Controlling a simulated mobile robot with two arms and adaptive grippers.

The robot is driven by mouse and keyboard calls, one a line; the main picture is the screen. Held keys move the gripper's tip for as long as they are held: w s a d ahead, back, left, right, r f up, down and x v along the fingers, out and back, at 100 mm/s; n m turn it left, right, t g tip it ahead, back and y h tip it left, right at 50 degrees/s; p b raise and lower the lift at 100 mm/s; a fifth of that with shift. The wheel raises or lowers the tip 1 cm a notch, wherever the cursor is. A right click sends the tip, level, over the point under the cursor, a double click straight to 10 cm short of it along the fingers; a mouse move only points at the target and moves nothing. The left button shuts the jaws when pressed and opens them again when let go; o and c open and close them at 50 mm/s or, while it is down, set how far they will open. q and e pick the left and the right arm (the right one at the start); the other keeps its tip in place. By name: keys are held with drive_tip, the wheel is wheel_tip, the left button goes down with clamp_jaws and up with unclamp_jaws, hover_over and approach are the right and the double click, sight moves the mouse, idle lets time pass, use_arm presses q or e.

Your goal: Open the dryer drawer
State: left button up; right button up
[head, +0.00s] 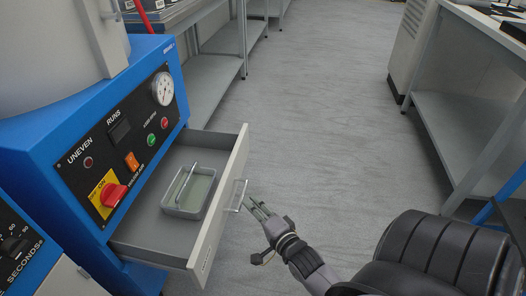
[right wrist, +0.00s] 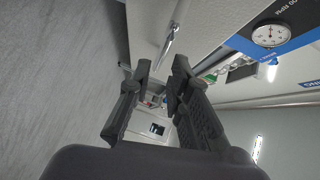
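The dryer drawer (head: 222,205) is pulled out from the front of the blue dryer (head: 60,135), with its inside open to view. A metal bar handle (head: 236,196) is on its front; it also seems to show in the right wrist view (right wrist: 172,38), beyond the fingertips. My right gripper (head: 256,204) is just to the right of the handle, close to it. In the right wrist view my right gripper (right wrist: 161,66) has its two fingers apart, with nothing seen between them. Whether a finger touches the handle I cannot tell. My left gripper is not in view.
A small grey tray (head: 208,200) with a handle lies inside the drawer. Metal shelving (head: 215,75) stands behind the dryer, and a metal bench (head: 465,125) is at the right. The grey floor (head: 325,110) between them is clear.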

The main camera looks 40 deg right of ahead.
drive_tip(key=s, duration=0.5)
drive_tip(key=shift+s+a+r, duration=0.15)
drive_tip(key=shift+a+r, duration=0.25)
